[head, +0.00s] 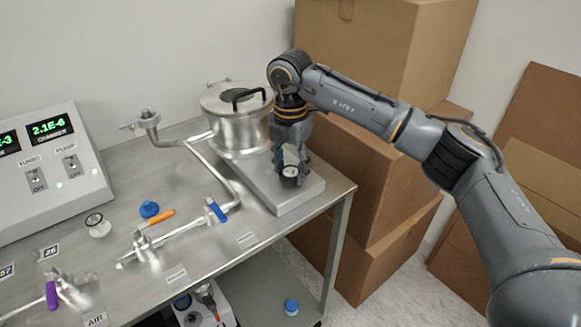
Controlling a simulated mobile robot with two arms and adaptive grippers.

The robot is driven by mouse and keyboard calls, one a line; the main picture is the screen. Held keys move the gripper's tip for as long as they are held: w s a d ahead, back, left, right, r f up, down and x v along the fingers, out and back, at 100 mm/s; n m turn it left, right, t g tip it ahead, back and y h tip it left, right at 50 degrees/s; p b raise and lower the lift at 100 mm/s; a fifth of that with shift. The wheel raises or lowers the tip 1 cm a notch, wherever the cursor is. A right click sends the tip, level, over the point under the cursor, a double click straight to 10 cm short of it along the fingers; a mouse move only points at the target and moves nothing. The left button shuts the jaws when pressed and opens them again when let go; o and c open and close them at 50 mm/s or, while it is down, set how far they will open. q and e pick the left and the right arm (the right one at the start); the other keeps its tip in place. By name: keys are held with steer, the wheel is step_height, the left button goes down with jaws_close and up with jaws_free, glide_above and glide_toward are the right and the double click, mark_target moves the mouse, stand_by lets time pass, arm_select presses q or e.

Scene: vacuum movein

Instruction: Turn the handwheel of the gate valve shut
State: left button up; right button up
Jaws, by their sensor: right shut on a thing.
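The gate valve (305,193) is a flat metal block that sticks out from under the metal chamber (240,133), near the right edge of the bench. Its small dark round handwheel (290,181) shows on top of the block, partly hidden by my fingers. My right gripper (290,172) points down over the block and is shut on the handwheel. How far the wheel is turned cannot be told. My left gripper is not in view.
Metal piping with a blue handle (217,212) and an orange handle (160,217) lies left of the valve. A control panel (50,160) reads 2.1E-6. Cardboard boxes (360,180) stand close behind the bench's right end. A blue cap (149,209) lies on the bench.

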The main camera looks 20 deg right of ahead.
mark_target(291, 172)
steer(key=m, duration=0.4)
steer(key=shift+r+m, duration=0.1)
steer(key=shift+m, duration=0.2)
steer(key=m, duration=0.4)
steer(key=shift+w+m, duration=0.1)
steer(key=shift+m, duration=0.3)
steer(key=o, duration=1.2)
steer(key=shift+c, duration=0.2)
steer(key=shift+r, duration=0.15)
step_height(291, 172, up, 12)
steer(key=shift+f, duration=0.2)
